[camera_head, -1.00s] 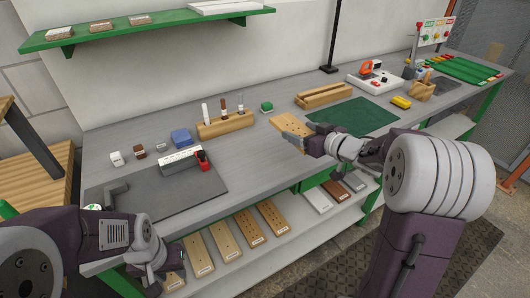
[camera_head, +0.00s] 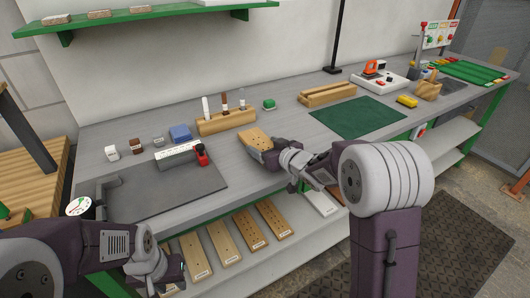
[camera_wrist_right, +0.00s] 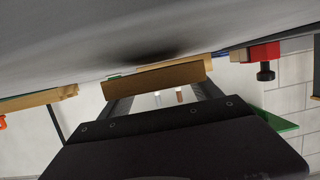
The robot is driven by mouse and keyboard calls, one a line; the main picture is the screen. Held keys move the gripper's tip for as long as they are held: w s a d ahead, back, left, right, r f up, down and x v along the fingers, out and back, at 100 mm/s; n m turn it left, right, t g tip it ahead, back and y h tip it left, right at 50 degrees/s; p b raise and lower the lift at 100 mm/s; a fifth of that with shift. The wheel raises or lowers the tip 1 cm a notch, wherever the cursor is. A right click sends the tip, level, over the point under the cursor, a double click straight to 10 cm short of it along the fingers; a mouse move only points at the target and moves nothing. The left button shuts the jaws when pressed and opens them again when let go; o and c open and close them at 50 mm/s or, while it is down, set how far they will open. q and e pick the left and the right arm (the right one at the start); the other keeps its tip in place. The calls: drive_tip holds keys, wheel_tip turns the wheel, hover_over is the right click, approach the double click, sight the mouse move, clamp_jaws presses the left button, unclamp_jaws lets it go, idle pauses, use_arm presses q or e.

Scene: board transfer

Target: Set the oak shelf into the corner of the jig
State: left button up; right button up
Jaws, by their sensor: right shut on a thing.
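The oak shelf, a light wooden board with holes (camera_head: 256,136), is held above the bench in my right gripper (camera_head: 268,152). In the right wrist view the board (camera_wrist_right: 155,78) shows edge-on across the fingers. The jig is a dark grey plate (camera_head: 170,192) at the left of the bench, with a pale fence (camera_head: 177,154) along its back, a dark stop at its left and a red clamp (camera_head: 201,154) at the fence's right end. The board is right of the jig, apart from it. My left gripper (camera_head: 168,284) is low at the front left; its fingers are not clear.
A wooden block with upright tools (camera_head: 226,123) stands behind the board. Small blocks and a blue box (camera_head: 181,133) stand behind the fence. A green mat (camera_head: 358,117) lies to the right. Several boards (camera_head: 223,243) rest on the lower shelf.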

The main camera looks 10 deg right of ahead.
drive_tip(key=shift+w+f, duration=0.1)
drive_tip(key=shift+f, duration=0.55)
use_arm(q)
drive_tip(key=shift+f, duration=0.25)
use_arm(e)
drive_tip(key=shift+r, duration=0.15)
use_arm(q)
drive_tip(key=shift+f, duration=0.1)
use_arm(e)
drive_tip(key=o, duration=1.5)
drive_tip(key=shift+f, duration=0.2)
